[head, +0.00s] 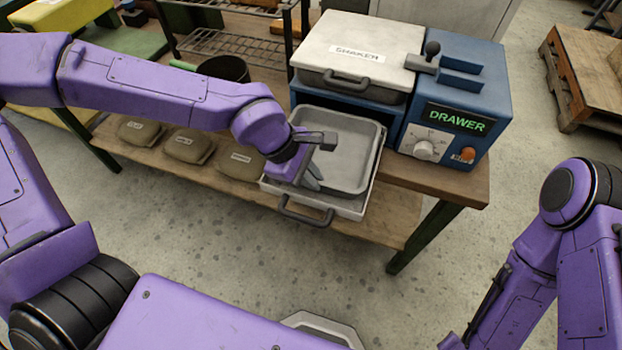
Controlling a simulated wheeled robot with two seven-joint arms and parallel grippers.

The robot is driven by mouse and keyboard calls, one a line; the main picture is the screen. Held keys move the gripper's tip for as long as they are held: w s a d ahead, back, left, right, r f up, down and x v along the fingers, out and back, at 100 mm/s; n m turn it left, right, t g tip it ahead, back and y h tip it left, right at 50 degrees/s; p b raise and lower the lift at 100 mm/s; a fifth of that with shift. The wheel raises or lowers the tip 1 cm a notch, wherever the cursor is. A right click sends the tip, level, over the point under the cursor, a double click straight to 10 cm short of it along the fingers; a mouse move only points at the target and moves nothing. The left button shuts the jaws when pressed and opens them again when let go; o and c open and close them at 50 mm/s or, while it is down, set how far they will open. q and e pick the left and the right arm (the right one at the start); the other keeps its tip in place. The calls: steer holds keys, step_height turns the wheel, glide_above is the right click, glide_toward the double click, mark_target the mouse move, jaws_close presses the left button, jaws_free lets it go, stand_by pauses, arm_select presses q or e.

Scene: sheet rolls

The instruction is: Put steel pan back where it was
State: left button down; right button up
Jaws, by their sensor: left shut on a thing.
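The steel pan (350,158) is a grey, shallow rectangular pan with rounded corners. It sits in the pulled-out drawer (348,208) of the blue shaker machine (468,75), and its visible inside looks empty. My left gripper (316,165) is at the pan's left near side, shut on its rim. The gripper covers that part of the rim, so the exact grip is hidden. Of my right arm only links show at the right, and its gripper is out of view.
The drawer's dark handle (307,215) points toward me. The machine has a white lid (357,52) marked SHAKER and a lit DRAWER display (457,118). A pallet (585,80) is at right.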

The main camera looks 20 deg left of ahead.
arm_select(q)
steer(key=shift+f, duration=0.4)
steer(key=c, duration=1.5)
jaws_free()
steer(key=shift+f, duration=0.1)
steer(key=shift+p+v, duration=1.1)
steer(key=shift+v, duration=5)
